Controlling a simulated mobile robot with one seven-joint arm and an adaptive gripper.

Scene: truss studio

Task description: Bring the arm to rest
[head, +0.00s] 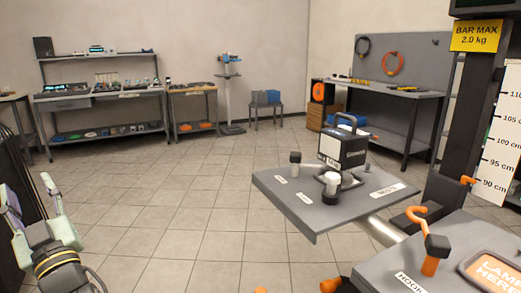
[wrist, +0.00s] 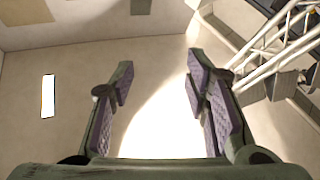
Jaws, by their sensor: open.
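My gripper (head: 33,207) shows at the lower left of the head view, raised above the floor with its fingers pointing up. In the wrist view my gripper (wrist: 156,85) has its two fingers well apart. Nothing is between the purple-grey pads. My gripper is apart from the tables in the head view.
An orange-handled hook stand (head: 436,247) and a dark post (head: 463,110) are nearby. Benches line the back. The tiled floor (head: 190,210) is clear. A white truss (wrist: 280,50) shows overhead.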

